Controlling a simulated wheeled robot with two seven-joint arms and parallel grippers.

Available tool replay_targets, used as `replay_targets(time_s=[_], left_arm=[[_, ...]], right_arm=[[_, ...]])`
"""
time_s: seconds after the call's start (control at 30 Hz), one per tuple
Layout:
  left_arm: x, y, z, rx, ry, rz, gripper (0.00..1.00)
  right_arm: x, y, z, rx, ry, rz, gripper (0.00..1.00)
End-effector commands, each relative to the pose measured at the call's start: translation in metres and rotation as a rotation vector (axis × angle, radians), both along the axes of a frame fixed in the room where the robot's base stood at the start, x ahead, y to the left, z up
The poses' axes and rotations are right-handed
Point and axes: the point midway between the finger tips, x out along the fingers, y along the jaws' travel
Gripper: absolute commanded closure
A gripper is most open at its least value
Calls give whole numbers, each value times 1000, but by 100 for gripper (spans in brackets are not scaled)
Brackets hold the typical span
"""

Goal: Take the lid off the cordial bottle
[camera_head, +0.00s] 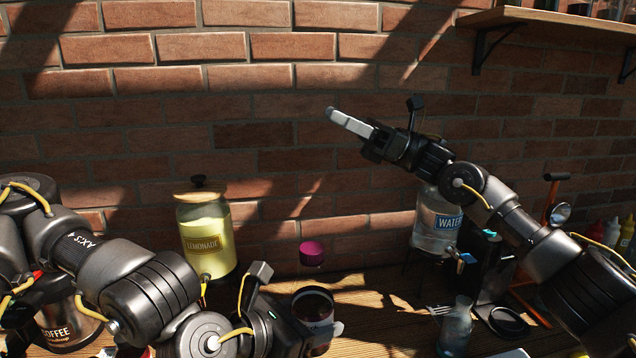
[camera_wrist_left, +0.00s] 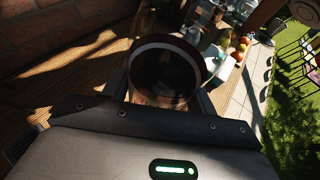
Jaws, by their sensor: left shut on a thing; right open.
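The cordial bottle (camera_head: 320,312) is at the lower middle of the head view, with its dark round mouth open at the top. My left gripper (camera_head: 330,332) is shut on it. In the left wrist view the bottle (camera_wrist_left: 168,72) stands between the fingers, its reddish rim uncovered. A magenta lid (camera_head: 312,253) shows above and behind the bottle, against the wall, apart from both grippers. Nothing visible supports it. My right gripper (camera_head: 336,116) is open and empty, high in front of the brick wall, pointing left. The bottle's lower part is partly hidden by my left gripper.
A lemonade dispenser (camera_head: 205,237) stands left of the bottle, a water dispenser (camera_head: 436,217) to the right. A coffee container (camera_head: 68,325) is at lower left. A glass carafe (camera_head: 456,326) stands at front right. A wall shelf (camera_head: 560,24) is at upper right.

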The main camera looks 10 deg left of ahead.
Motion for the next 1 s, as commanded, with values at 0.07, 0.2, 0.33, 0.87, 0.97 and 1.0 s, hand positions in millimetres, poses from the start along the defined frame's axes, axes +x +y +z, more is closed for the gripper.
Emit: replay_targets(time_s=[0.07, 0.2, 0.33, 0.87, 0.97, 1.0], left_arm=[[0, 0, 1, -2, -2, 0, 100], [0, 0, 1, -2, -2, 0, 100], [0, 0, 1, -2, -2, 0, 100], [0, 0, 1, -1, -2, 0, 100], [0, 0, 1, -2, -1, 0, 100], [0, 0, 1, -3, -2, 0, 100]], right_arm=[[-28, 34, 4, -91, -64, 67, 51], [-79, 88, -5, -287, -178, 183, 51], [-129, 130, -28, -532, -306, 289, 51], [-163, 78, -92, -1687, -568, 224, 51], [-159, 56, -80, -1809, -555, 151, 51], [-158, 50, -76, -1845, -549, 125, 51]])
